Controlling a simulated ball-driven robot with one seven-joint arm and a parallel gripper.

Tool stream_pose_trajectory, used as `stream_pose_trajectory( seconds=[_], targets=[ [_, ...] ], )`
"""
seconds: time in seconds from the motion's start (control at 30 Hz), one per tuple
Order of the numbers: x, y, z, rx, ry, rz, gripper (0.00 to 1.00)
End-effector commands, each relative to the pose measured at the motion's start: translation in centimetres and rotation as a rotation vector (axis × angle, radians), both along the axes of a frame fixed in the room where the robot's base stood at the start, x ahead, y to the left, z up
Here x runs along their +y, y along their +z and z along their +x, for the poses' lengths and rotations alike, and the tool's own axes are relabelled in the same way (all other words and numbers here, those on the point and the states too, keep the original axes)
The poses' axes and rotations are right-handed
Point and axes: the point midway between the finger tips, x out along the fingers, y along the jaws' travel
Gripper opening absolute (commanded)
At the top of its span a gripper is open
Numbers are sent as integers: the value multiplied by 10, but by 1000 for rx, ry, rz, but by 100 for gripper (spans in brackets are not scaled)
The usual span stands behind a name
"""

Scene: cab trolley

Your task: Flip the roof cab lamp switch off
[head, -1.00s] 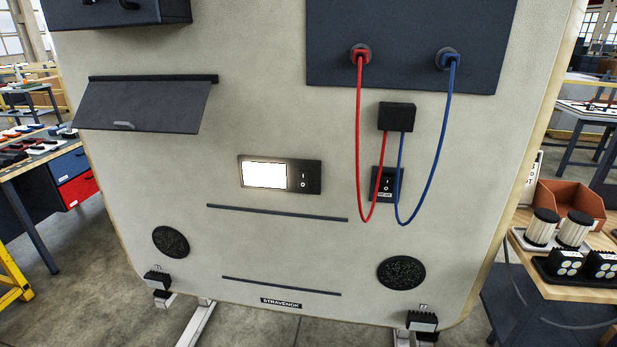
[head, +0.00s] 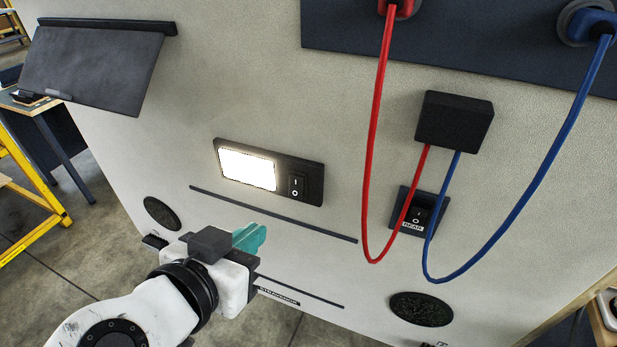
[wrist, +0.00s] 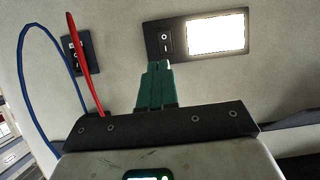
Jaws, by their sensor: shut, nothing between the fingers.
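The cab lamp (head: 247,169) is a lit white panel in a dark housing on the pale upright panel. Its rocker switch (head: 296,187), marked I and O, sits at the right end of that housing. In the wrist view the lit lamp (wrist: 216,34) is at upper right and its switch (wrist: 165,40) is just beyond the fingertips. My gripper (head: 250,236) has teal fingers and is below the lamp in the head view. In the wrist view my gripper (wrist: 157,65) is shut and empty, its tips close below the switch; contact cannot be told.
A second switch (head: 417,214) labelled REAR is to the right, behind hanging red (head: 376,130) and blue (head: 555,170) cables. A black box (head: 455,121) is above it. A dark flap (head: 90,65) is at upper left. Thin dark strips run below the lamp.

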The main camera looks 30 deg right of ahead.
Motion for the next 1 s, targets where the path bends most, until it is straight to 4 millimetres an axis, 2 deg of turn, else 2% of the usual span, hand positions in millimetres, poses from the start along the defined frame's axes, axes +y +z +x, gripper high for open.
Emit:
stream_pose_trajectory(
  seconds=[0.13,0.53,0.67,1.0],
  targets=[
    [5,7,-2,-26,-9,2,0],
    [0,5,2,-22,-11,0,0],
    [-14,-2,11,-19,-13,-1,0],
    [-63,-26,47,-19,-13,-1,0]
  ],
)
